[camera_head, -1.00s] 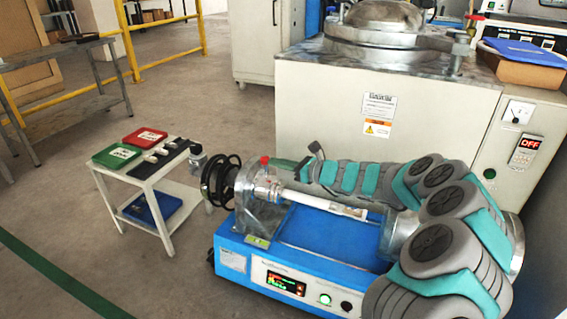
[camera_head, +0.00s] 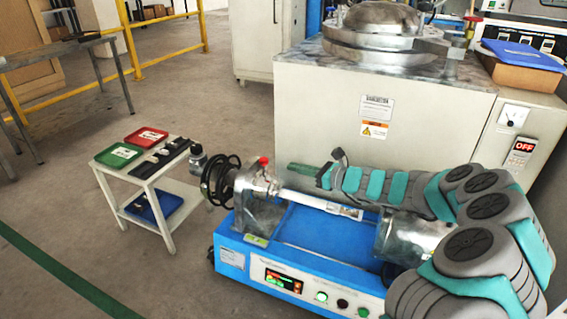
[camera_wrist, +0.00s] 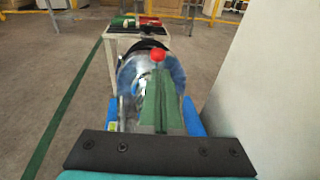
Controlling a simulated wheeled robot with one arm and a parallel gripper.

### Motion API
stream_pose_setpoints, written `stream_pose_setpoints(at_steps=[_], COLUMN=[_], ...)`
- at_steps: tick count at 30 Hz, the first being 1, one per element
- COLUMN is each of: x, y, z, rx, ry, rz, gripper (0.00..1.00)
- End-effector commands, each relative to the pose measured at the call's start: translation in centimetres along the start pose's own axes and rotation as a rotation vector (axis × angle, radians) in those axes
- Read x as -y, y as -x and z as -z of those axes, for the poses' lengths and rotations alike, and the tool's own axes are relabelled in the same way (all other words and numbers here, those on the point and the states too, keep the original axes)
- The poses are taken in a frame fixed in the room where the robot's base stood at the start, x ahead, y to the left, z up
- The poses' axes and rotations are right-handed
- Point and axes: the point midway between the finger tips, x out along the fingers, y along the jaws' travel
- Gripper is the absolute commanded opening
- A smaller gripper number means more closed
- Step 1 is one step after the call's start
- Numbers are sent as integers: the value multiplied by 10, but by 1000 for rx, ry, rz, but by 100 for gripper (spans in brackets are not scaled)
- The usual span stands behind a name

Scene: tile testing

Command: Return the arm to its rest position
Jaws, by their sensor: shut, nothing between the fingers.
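My gripper (camera_head: 303,170) is shut and empty, with its green fingers pressed together. It is held in the air above and behind the blue machine (camera_head: 322,238) and points left. My grey and teal arm is folded at the right of the head view, above the right part of this machine. In the wrist view the closed fingers (camera_wrist: 163,102) point forward over the machine, with its red knob (camera_wrist: 158,56) just beyond their tips. The fingers hide part of the machine there.
A large pale cabinet (camera_head: 400,110) with a metal lid stands close behind the arm. A small white table (camera_head: 165,178) with a green tray (camera_head: 118,155) and a red tray (camera_head: 146,136) stands at the left. The floor (camera_head: 60,210) left of it is clear.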

Motion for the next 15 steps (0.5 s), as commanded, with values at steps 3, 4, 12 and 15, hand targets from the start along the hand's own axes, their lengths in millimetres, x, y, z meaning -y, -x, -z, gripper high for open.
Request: stream_pose_setpoints(at_steps=[3,4,12,15], x=[1,1,1,0], y=[22,27,56,60], z=[-2,-2,0,-1], rx=[2,2,0,-1], ry=[-1,-2,-1,3], rz=[3,2,1,-1], gripper=[0,0,0,0])
